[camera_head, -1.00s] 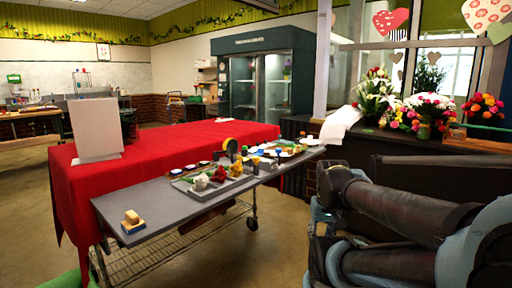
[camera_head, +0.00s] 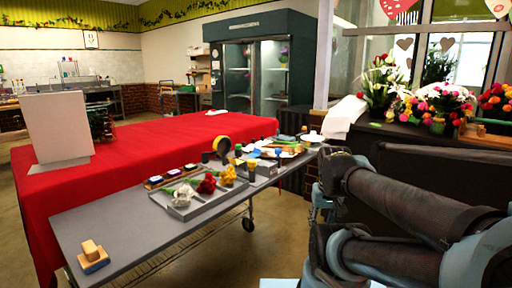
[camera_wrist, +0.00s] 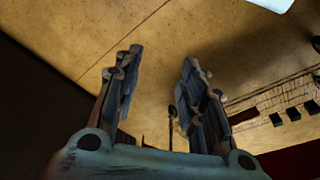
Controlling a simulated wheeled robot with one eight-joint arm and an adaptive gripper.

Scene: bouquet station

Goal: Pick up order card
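I cannot single out an order card for certain. A large blank white board (camera_head: 58,128) stands upright on the red-covered table, and small pale flat items (camera_head: 285,146) lie at the far end of the grey cart (camera_head: 135,222), too small to tell apart. My gripper (camera_wrist: 158,85) is open and empty in the wrist view, its two fingers apart above the tan floor. In the head view my arm is at the right, and the gripper's fingers cannot be made out there. The gripper is apart from the items on the cart.
The cart also holds a grey tray (camera_head: 198,207) with white, red and yellow flowers, a tape roll (camera_head: 222,144) and a wood-and-blue block (camera_head: 93,257). The red-covered table (camera_head: 150,142) stands behind. Bouquets (camera_head: 435,108) stand on the dark counter at right. Cart-front floor is partly clear.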

